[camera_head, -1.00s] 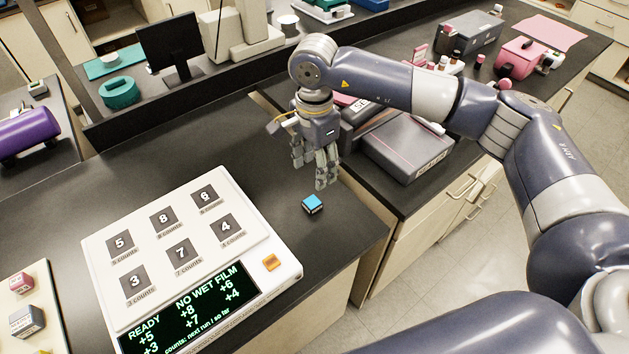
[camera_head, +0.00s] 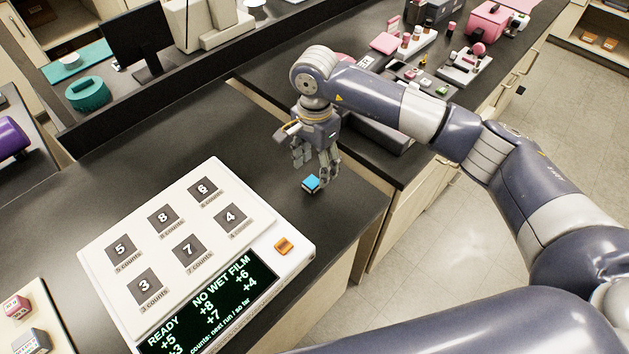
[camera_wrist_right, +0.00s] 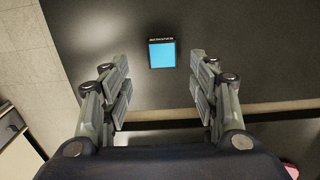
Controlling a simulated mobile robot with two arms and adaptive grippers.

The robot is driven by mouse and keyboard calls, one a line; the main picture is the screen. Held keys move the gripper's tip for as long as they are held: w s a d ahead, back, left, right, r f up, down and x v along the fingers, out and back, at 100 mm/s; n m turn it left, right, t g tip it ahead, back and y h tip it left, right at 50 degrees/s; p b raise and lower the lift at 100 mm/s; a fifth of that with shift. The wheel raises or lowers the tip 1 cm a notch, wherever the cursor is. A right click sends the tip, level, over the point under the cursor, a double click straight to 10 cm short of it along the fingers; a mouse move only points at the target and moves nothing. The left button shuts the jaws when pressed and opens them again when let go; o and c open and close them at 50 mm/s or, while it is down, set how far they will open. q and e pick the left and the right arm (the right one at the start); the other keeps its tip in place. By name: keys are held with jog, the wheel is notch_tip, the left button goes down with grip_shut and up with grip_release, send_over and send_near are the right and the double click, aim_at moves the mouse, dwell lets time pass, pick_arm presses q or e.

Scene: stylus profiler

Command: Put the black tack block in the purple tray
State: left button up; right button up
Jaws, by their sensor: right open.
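A small block with a bright blue top and dark sides (camera_head: 311,183) sits on the black bench near its right edge. It also shows in the right wrist view (camera_wrist_right: 161,54), just beyond the fingertips and between their lines. My right gripper (camera_head: 316,166) is open and empty, pointing down close over this block. In the right wrist view its fingers (camera_wrist_right: 160,80) are spread wide. A dark grey block (camera_head: 30,341) and a pink block (camera_head: 17,306) stand at the lower left; I cannot tell whether either is the black tack block. I cannot make out a purple tray. My left gripper is out of view.
A white counter device (camera_head: 212,262) with numbered pads and a green-lettered display stands left of the block. A purple rounded object (camera_head: 12,137) is at the far left. A monitor (camera_head: 148,45) stands behind. The bench between device and block is clear.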

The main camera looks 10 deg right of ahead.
aim_at(312, 182)
jog(key=shift+a+f, duration=0.15)
jog(key=shift+f, duration=0.05)
jog(key=shift+a+f+p, duration=0.2)
jog(key=shift+f+p, duration=0.05)
jog(key=shift+p, duration=0.2)
notch_tip(312, 182, down, 3)
jog(key=shift+f+p, duration=0.2)
jog(key=shift+p, duration=0.75)
jog(key=shift+f, duration=0.55)
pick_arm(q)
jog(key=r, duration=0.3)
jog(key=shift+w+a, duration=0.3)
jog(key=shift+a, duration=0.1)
pick_arm(e)
jog(key=c, duration=1.1)
